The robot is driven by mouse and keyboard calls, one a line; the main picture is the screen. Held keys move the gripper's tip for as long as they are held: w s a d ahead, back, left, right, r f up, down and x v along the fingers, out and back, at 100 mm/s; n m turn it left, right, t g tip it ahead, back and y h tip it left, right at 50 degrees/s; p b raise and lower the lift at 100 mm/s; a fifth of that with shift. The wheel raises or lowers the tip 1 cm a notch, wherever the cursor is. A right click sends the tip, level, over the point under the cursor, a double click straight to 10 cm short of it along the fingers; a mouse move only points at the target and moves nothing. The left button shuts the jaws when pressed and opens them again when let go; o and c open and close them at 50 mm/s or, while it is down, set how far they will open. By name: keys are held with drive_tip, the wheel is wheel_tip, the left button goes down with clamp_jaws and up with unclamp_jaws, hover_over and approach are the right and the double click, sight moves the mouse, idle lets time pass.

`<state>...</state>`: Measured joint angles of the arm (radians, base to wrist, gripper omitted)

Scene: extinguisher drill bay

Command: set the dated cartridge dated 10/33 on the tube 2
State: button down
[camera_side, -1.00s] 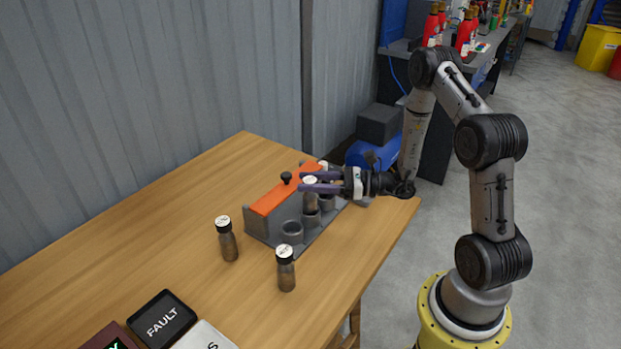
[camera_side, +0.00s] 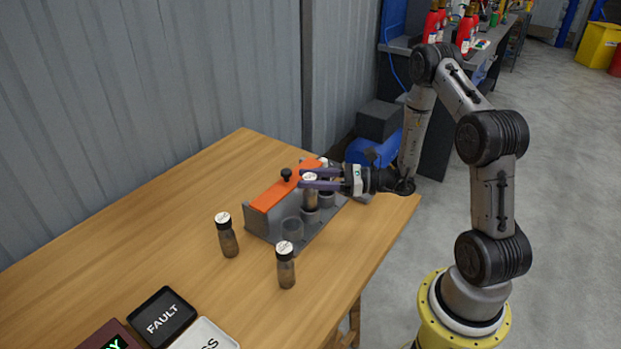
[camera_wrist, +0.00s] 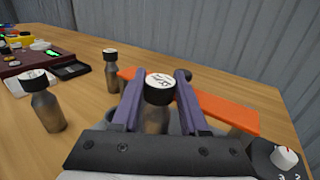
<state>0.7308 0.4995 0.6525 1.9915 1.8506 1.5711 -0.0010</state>
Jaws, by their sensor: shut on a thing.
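My gripper (camera_side: 310,179) is shut on a brown cartridge (camera_side: 311,195) with a black cap and white top. It holds it upright over a middle tube (camera_side: 310,216) of the grey rack (camera_side: 262,229); I cannot tell whether its foot is inside the tube. In the wrist view the held cartridge (camera_wrist: 159,90) is between the purple fingers (camera_wrist: 158,98). Its date is too small to read. Two similar cartridges stand on the table, one left of the rack (camera_side: 228,238) and one in front (camera_side: 286,268). I cannot read tube numbers.
An orange bar (camera_side: 285,187) with a black knob (camera_side: 286,175) tops the rack's back. The near-end tube (camera_side: 292,229) looks empty. A FAULT panel (camera_side: 163,317) and a white panel (camera_side: 206,337) lie at the table's near end. The table's left part is clear.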

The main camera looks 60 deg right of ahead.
drive_tip(key=shift+f, duration=0.6)
idle(0.3)
drive_tip(key=c, duration=0.7)
unclamp_jaws()
drive_tip(key=v, duration=1.1)
